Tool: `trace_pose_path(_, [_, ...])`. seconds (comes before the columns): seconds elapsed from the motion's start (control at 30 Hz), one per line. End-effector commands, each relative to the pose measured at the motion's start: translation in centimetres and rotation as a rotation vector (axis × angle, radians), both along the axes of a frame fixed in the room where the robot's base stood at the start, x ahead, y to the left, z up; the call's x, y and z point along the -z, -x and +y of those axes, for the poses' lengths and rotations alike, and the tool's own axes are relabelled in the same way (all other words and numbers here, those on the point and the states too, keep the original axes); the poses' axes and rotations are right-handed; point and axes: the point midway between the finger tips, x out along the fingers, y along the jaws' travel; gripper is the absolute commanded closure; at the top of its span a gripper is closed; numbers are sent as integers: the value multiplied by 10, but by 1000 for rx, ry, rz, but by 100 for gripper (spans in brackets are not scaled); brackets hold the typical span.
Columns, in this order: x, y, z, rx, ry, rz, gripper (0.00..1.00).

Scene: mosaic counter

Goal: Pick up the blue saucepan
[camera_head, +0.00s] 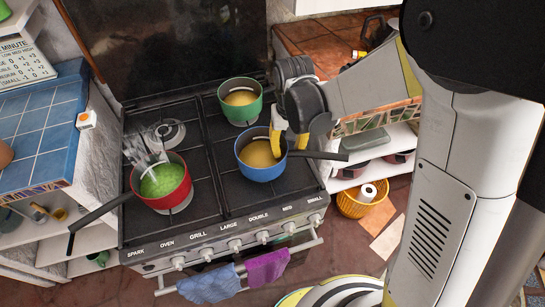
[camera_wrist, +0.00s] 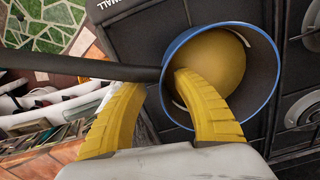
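The blue saucepan (camera_head: 262,172) stands upright on the stove's front right area, with a yellowish inside and a dark handle (camera_head: 322,155) pointing right. In the wrist view the saucepan (camera_wrist: 272,60) fills the upper right and its handle (camera_wrist: 75,66) runs left. My gripper (camera_head: 288,148) is at the saucepan's handle side. Its yellow fingers are apart. In the wrist view one finger of my gripper (camera_wrist: 155,80) reaches inside the rim, and the other is outside beside the handle. I cannot tell whether either touches the pan.
A green pot (camera_head: 240,112) stands behind the saucepan. A red saucepan (camera_head: 165,188) with green contents stands to the left, its handle over the stove's front. A tiled counter (camera_head: 345,50) and shelves (camera_head: 400,135) are at the right. Towels (camera_head: 266,267) hang in front.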

Motion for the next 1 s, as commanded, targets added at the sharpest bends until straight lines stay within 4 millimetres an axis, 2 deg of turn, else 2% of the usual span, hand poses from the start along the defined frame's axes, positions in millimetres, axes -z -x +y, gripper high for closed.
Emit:
trace_pose_path(0.03, [0,0,0,0,0,0,83])
trace_pose_path(0.1, [0,0,0,0,0,0,100])
trace_pose_path(0.7, [-2,0,0,0,0,0,100])
trace_pose_path(0.87, [-12,0,0,0,0,0,100])
trace_pose_path(1.0, [-27,0,0,0,0,0,100])
